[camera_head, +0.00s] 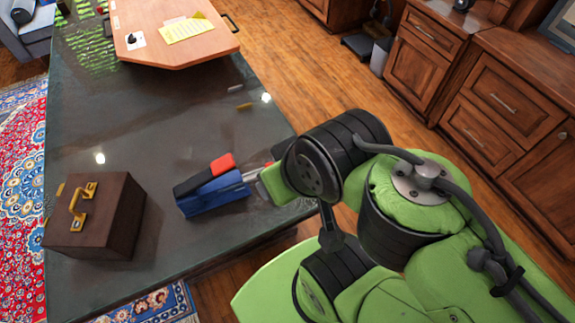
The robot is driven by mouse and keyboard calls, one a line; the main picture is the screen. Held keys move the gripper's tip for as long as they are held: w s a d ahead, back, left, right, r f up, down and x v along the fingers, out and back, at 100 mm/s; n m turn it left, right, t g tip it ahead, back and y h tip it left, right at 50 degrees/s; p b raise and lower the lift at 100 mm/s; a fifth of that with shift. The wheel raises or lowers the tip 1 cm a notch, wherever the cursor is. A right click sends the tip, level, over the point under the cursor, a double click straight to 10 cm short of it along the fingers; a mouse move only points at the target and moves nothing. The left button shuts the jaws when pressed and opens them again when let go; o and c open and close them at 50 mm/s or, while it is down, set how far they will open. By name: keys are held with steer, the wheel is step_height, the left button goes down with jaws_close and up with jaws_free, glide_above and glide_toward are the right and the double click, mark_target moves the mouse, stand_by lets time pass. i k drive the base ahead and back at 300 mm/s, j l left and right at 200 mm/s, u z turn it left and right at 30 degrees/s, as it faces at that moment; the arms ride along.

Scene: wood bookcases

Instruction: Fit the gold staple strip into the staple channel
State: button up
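A stapler (213,191) with a blue body and a black and red upper part lies on the dark table; its staple channel cannot be made out. A small gold strip (244,106), which looks like the staple strip, lies flat on the table beyond the stapler. My gripper (258,176) is at the stapler's right end, mostly hidden by my green and black arm. I cannot tell whether it touches the stapler or whether its fingers are open or shut.
A brown case (104,222) with a gold handle stands at the table's left. A wooden board (150,47) with a yellow note (187,30) is at the far end. The table between is clear.

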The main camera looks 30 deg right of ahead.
mark_target(250, 176)
steer(key=z, duration=0.2)
steer(key=k+l+u, duration=0.1)
steer(key=l, duration=0.25)
steer(key=k+l+u, duration=0.15)
steer(key=l, duration=0.15)
steer(key=k+l+u, duration=0.1)
steer(key=l, duration=0.25)
steer(key=k+l+u, duration=0.15)
steer(key=l, duration=0.15)
steer(key=l+u, duration=0.3)
steer(key=l, duration=0.5)
steer(key=l+u, duration=0.25)
steer(key=l, duration=0.55)
steer(key=i+l+u, duration=0.4)
steer(key=l, duration=0.25)
steer(key=i+l+u, duration=0.2)
steer(key=l, duration=0.2)
steer(key=i+l+u, duration=0.35)
steer(key=i+j, duration=0.05)
steer(key=i, duration=0.1)
